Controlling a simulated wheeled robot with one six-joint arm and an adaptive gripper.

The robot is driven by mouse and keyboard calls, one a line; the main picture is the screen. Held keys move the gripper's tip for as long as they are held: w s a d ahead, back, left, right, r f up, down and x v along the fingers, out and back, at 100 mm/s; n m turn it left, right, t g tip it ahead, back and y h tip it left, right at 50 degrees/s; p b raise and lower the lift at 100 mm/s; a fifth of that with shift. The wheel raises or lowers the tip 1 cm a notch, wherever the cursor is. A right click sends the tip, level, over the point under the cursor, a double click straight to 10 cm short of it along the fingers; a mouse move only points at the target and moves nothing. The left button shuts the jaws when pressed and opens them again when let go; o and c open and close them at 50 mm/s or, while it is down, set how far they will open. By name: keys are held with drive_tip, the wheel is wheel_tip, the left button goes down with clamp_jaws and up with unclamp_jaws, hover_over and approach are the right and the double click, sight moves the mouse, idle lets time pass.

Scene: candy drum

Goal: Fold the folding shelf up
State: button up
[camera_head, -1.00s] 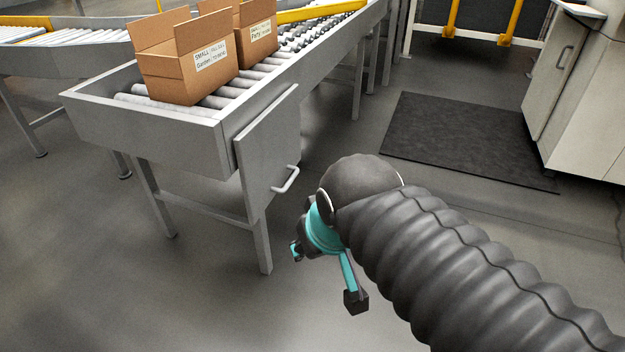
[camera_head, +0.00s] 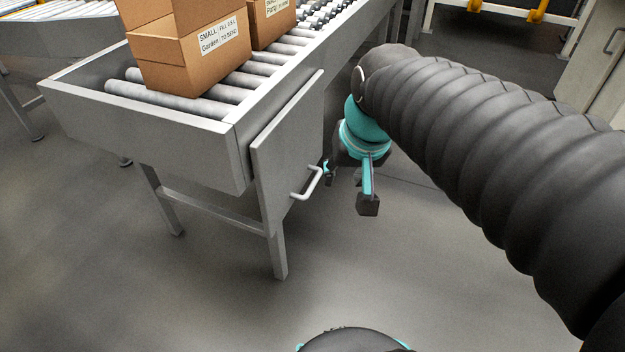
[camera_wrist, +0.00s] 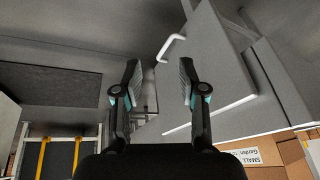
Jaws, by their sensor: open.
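The folding shelf (camera_head: 283,150) is a flat grey panel hanging down along the side of the roller conveyor. Its pale bar handle (camera_head: 311,186) sticks out near the lower edge. My gripper (camera_head: 347,190) is open and empty, just right of the handle in the head view. In the wrist view the shelf (camera_wrist: 212,62) is upper right, and its handle (camera_wrist: 171,46) shows just beyond the gap between the fingers of my gripper (camera_wrist: 160,70). I see no contact between fingers and handle.
A conveyor leg (camera_head: 277,245) stands below the shelf. A cabinet (camera_head: 600,60) is at the far right. The floor in front of the shelf is clear.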

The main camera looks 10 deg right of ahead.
drive_tip(key=w+d+f+m+g+b, duration=0.1)
drive_tip(key=w+f+m+g+b, duration=0.2)
drive_tip(key=w, duration=0.8)
drive_tip(key=m+y+b, duration=0.1)
drive_tip(key=m+b, duration=0.1)
approach(313, 183)
drive_tip(key=f+b, duration=0.1)
drive_tip(key=f, duration=0.1)
drive_tip(key=f+b, duration=0.1)
drive_tip(key=f, duration=0.2)
drive_tip(key=w+a+f, duration=0.1)
drive_tip(key=f, duration=0.2)
drive_tip(key=shift+f+b, duration=0.25)
drive_tip(key=shift+b, duration=0.15)
clamp_jaws()
